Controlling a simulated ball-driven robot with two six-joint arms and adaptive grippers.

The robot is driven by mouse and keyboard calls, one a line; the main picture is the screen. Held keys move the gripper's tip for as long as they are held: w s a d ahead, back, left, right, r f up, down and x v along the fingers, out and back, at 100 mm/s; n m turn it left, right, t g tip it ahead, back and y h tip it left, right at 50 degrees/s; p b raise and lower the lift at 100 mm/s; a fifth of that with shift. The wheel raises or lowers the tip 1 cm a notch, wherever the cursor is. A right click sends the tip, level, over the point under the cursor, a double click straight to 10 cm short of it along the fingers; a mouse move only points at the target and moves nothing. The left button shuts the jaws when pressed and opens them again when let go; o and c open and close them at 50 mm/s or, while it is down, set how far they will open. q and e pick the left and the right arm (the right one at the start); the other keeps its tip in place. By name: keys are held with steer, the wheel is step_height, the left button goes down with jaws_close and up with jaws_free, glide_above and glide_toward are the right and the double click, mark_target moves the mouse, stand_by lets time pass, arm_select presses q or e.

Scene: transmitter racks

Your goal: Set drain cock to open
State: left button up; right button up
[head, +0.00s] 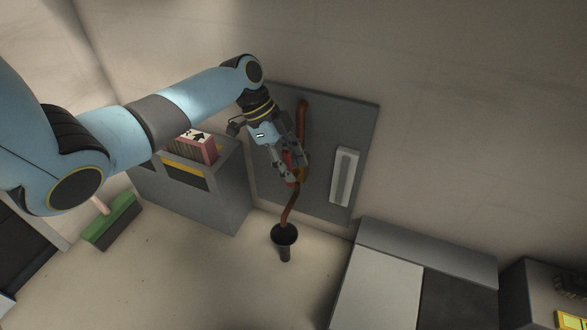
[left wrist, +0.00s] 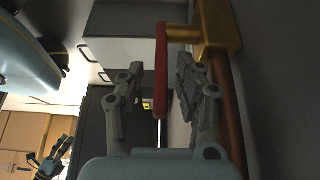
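The drain cock has a red lever (left wrist: 161,75) on a brass body (left wrist: 217,25), set in a copper pipe (head: 302,120) on a grey wall panel (head: 327,130). In the left wrist view the lever looks roughly in line with the pipe. My left gripper (head: 293,175) is at the cock in the head view, hiding much of it. In the left wrist view my left gripper (left wrist: 159,75) is open, a finger on each side of the lever, with gaps visible. What seems to be my right gripper (left wrist: 58,155) shows small at lower left, its fingers unclear.
The pipe ends above a black floor drain funnel (head: 285,235). A grey box (head: 215,195) with a pink-striped item (head: 195,147) stands left of the panel. A white fixture (head: 344,177) is on the panel's right. A grey cabinet (head: 425,250) stands lower right. A green broom (head: 112,217) is at left.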

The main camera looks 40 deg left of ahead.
arm_select(q)
steer(key=v, duration=1)
steer(key=shift+r, duration=0.25)
steer(key=shift+s+a, duration=0.15)
